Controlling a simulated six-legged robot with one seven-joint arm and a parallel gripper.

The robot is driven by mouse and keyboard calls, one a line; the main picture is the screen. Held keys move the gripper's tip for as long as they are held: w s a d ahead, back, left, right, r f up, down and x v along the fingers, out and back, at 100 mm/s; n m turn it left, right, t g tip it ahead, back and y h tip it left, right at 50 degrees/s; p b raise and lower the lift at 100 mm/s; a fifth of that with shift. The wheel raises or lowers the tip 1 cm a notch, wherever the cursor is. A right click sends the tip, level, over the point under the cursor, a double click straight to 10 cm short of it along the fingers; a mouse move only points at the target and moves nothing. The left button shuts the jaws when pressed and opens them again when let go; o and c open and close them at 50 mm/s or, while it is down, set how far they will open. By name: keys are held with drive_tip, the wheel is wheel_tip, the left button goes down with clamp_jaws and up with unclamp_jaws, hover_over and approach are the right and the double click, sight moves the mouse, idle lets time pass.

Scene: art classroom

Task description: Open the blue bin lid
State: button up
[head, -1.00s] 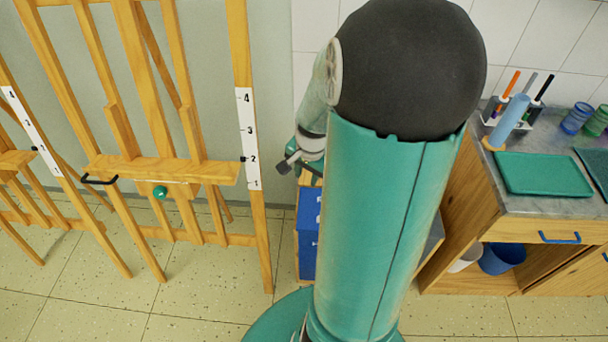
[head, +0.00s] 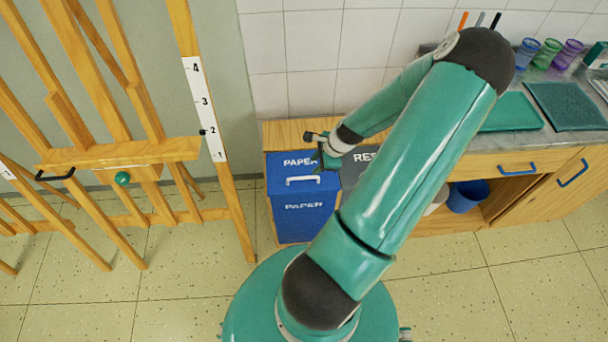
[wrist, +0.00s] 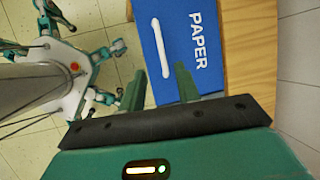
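The blue bin (head: 303,212) stands in a wooden cabinet and has PAPER on its front. Its blue lid (head: 278,170) is also marked PAPER, has a white bar handle (head: 302,180), and looks shut. My gripper (head: 322,152) is above the lid's right side, by the neighbouring bin, apart from the handle. In the wrist view the lid (wrist: 181,22) and its white handle (wrist: 160,48) lie just beyond my gripper (wrist: 162,80). Its two green fingers are spread with nothing between them. The handle appears roughly in line with the gap.
A dark grey bin lid (head: 353,172), its lettering partly covered by my arm, adjoins on the right. A wooden easel (head: 120,155) stands left. The counter (head: 515,150) at right holds trays and cups. Tiled floor (head: 190,285) is free in front.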

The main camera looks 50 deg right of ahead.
sight(301, 178)
drive_tip(key=x, duration=1)
drive_tip(key=shift+w+f, duration=0.1)
drive_tip(key=shift+f, duration=0.1)
clamp_jaws()
